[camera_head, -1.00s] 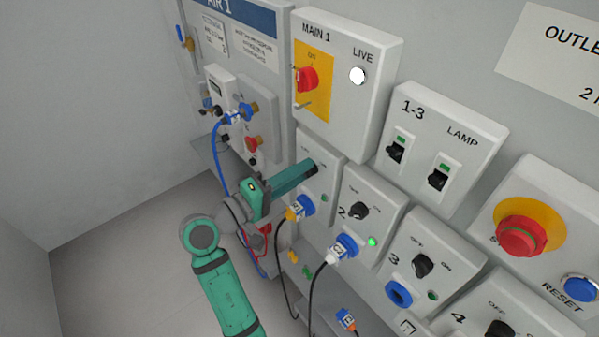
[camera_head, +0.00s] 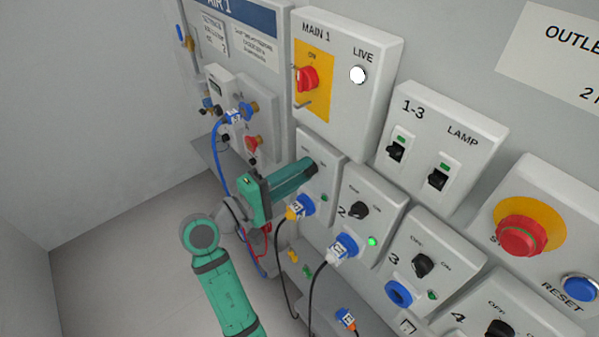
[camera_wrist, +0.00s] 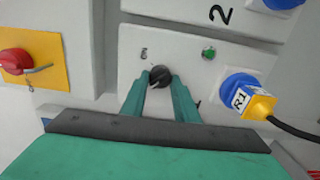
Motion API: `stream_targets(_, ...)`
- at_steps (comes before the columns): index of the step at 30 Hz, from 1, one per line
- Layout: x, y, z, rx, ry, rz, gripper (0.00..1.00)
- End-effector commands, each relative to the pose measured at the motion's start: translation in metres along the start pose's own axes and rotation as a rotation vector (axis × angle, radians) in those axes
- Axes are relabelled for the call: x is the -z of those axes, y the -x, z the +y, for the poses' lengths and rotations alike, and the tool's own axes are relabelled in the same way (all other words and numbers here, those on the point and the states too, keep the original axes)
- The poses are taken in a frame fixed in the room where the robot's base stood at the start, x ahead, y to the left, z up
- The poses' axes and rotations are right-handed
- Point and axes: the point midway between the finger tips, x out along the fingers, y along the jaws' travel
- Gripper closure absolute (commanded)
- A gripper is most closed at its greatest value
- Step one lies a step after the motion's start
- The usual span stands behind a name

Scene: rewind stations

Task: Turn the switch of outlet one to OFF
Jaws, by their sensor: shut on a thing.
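The outlet one box (camera_head: 331,151) is a white panel left of the box marked 2. Its switch is a black round knob (camera_wrist: 160,75), seen between my fingertips in the wrist view and hidden behind them in the head view. My gripper (camera_head: 311,166) is shut on this knob, with one green finger on each side of it. The knob's pointer direction and the ON and OFF marks around it cannot be read. Outlet one's green lamp (camera_wrist: 209,53) is on the same panel; it looks dull in the head view (camera_head: 323,198).
Outlet two's knob (camera_head: 358,210) and bright green lamp (camera_head: 372,242) are to the right. The red main switch (camera_head: 307,79) is above.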

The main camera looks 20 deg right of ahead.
Motion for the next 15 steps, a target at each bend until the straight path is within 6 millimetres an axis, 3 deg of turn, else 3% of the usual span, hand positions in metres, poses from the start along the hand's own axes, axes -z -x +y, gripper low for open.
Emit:
stream_targets(1, 0.0000, 0.0003, -0.0008, 0.001, 0.002, 0.000, 0.70)
stream_targets(3, 0.0000, 0.0003, -0.0007, 0.001, 0.002, 0.000, 0.54)
stream_targets(15, 0.0009, 0.0062, -0.0003, 0.000, 0.000, 0.002, 0.54)
